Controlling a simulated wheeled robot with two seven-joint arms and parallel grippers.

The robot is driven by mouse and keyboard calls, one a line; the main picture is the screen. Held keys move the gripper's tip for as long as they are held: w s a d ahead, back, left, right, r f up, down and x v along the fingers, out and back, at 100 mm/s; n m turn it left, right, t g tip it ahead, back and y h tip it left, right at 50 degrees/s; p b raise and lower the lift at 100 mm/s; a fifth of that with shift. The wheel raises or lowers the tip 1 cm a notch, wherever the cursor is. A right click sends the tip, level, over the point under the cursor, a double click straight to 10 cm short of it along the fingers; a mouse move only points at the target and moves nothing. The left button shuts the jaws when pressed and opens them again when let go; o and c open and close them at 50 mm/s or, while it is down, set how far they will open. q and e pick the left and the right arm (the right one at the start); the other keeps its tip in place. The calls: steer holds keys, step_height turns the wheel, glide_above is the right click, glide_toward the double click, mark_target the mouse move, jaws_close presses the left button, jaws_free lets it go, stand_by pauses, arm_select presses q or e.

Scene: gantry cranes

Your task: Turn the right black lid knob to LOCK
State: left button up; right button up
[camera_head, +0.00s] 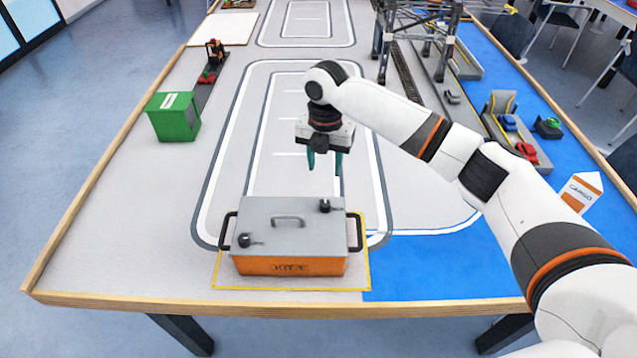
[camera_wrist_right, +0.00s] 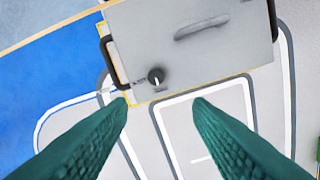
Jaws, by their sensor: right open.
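The grey lid (camera_head: 285,222) lies on an orange box (camera_head: 290,266) at the table's front. The right black lid knob (camera_head: 324,205) is near the lid's far right corner. It also shows in the right wrist view (camera_wrist_right: 156,75), with a pale pointer mark; the lid lettering is too small to read. A second black knob (camera_head: 245,240) is at the lid's near left. My right gripper (camera_head: 325,168) is open and empty, pointing down above and beyond the right knob. In the wrist view its green fingers are apart, with the knob ahead of the gap. My left gripper is out of view.
A lid handle (camera_head: 288,220) rises between the knobs, and black side handles flank the box. A green container (camera_head: 174,117) stands at the left. The table around the box is clear.

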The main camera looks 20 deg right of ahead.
mark_target(325, 203)
steer(key=f, duration=0.1)
steer(key=s+f, duration=0.1)
steer(key=f, duration=0.1)
steer(key=s+f+p, duration=0.1)
steer(key=shift+f, duration=0.2)
steer(key=f, duration=0.3)
steer(key=shift+w+f, duration=0.25)
steer(key=shift+f, duration=0.1)
step_height(325, 203, down, 3)
steer(key=shift+r+p, duration=0.2)
steer(key=shift+p, duration=0.1)
steer(key=shift+f, duration=0.2)
steer(key=c, duration=1)
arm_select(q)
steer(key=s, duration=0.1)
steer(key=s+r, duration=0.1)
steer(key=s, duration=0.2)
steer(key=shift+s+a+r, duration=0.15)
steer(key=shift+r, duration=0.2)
